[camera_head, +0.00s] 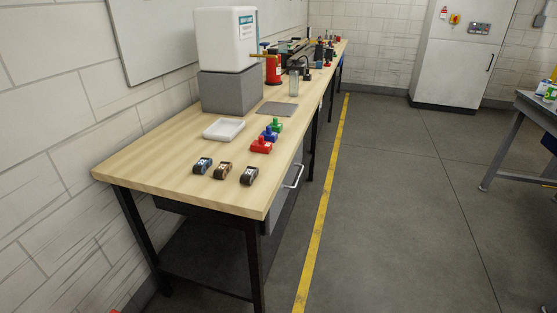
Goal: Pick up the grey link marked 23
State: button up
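Three small dark link-like pieces lie in a row near the front end of the wooden workbench (160,185). The left one (202,165) has a bluish tint, the middle one (222,170) is brown, and the right one (249,175) looks dark grey and lies closest to the bench's right edge. Their markings are too small to read, so I cannot tell whether one bears 23. My gripper is not in view.
Red (261,145), blue (270,134) and green (276,125) stamp-like pieces stand behind the links, beside a white tray (223,129). A white tank (224,40) sits on a grey block (230,91). The floor (400,220) right of the yellow line is clear.

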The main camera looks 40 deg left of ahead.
aim_at(247, 179)
jog(key=u, duration=0.45)
jog(key=i, duration=1.05)
jog(key=u, duration=0.85)
jog(key=k, duration=0.9)
jog(key=u, duration=0.15)
jog(key=i, duration=0.95)
jog(key=z, duration=0.1)
